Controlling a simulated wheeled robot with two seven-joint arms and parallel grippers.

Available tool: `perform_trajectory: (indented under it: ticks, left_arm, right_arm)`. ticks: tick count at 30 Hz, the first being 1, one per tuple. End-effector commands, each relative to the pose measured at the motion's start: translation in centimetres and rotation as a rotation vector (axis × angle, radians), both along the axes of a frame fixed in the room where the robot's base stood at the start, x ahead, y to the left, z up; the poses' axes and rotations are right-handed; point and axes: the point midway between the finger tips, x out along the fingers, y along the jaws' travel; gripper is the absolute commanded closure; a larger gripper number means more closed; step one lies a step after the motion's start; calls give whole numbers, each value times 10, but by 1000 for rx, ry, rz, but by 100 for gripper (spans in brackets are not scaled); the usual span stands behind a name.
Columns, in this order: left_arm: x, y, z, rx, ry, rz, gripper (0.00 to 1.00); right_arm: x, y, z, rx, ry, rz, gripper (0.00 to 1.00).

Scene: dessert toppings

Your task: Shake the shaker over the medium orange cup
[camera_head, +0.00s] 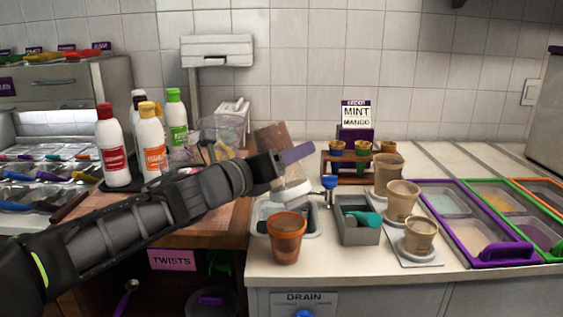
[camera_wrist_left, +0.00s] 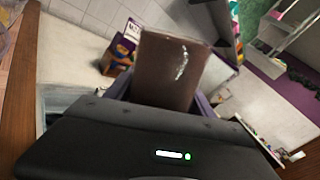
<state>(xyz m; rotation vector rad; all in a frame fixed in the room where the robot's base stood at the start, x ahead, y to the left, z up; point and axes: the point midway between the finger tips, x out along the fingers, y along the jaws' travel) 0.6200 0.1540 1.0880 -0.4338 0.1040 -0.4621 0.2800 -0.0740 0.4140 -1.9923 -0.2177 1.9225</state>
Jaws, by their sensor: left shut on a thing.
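My left gripper (camera_head: 297,153) is shut on a shaker (camera_head: 270,136) with a brown body; its purple fingers clasp the sides. The shaker is tilted, its brown end up and a white end down, above and behind the orange cup (camera_head: 286,246). In the left wrist view the brown body (camera_wrist_left: 168,72) stands between the fingers. The orange cup is translucent and stands upright at the counter's front, below the gripper and apart from the shaker. My right gripper is not in view.
A sink basin (camera_head: 262,213) lies behind the cup. A grey bin (camera_head: 358,234) with a teal-handled scoop stands right of it, beside several tan cups (camera_head: 403,200). Bottles (camera_head: 112,150) stand at left behind my arm.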

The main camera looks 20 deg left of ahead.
Motion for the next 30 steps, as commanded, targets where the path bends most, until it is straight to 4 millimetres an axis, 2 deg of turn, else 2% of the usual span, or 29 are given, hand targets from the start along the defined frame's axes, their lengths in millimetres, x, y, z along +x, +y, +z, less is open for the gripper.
perform_trajectory:
  ticks: [30]
  left_arm:
    - [0,0,74,0,-3,-1,94]
  right_arm:
    - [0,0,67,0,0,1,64]
